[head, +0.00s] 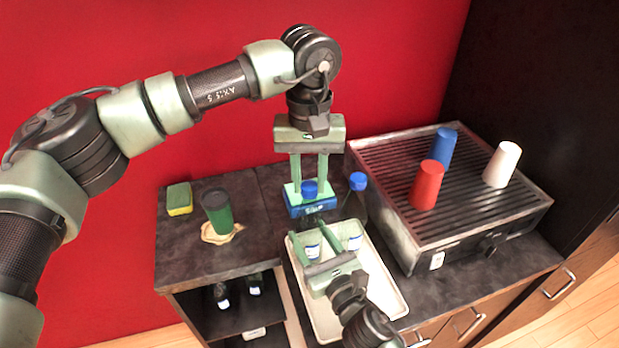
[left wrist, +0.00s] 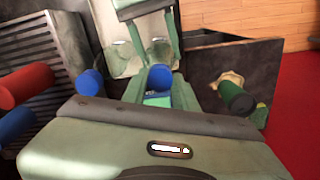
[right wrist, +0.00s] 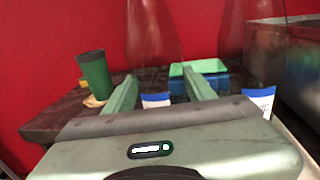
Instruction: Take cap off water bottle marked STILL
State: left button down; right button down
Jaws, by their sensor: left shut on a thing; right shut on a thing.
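Two clear bottles with white and blue labels stand on the white tray (head: 385,290): a left one (head: 312,249) and a right one (head: 355,242). Their label text is too small to read. My right gripper (head: 314,240) is shut around the left bottle, whose label also shows between the fingers in the right wrist view (right wrist: 156,101). My left gripper (head: 310,182) points down from above, shut on the blue cap (head: 310,189) over that bottle. The cap shows between its fingers in the left wrist view (left wrist: 160,78). I cannot tell whether cap and bottle still touch. The right bottle has its blue cap (head: 358,181) on.
A ridged metal grill (head: 465,205) at the right bears red, blue and white cups. A blue and green box (head: 323,207) sits behind the bottles. A dark green cup (head: 217,212) stands on a cloth at the left, near a yellow-green sponge (head: 179,199).

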pick_arm(q)
jog(key=n, duration=0.7)
jog(key=shift+a, duration=0.1)
jog(key=n, duration=0.6)
jog(key=shift+n, duration=0.3)
jog(key=n, duration=0.6)
pick_arm(e)
jog(key=shift+f, duration=0.1)
pick_arm(q)
jog(key=n, duration=0.7)
jog(key=shift+s, duration=0.1)
jog(key=n, duration=0.6)
jog(key=shift+r+n, duration=0.1)
jog(key=shift+n, duration=0.2)
jog(key=n, duration=1)
jog(key=shift+n, duration=0.3)
jog(key=n, duration=0.5)
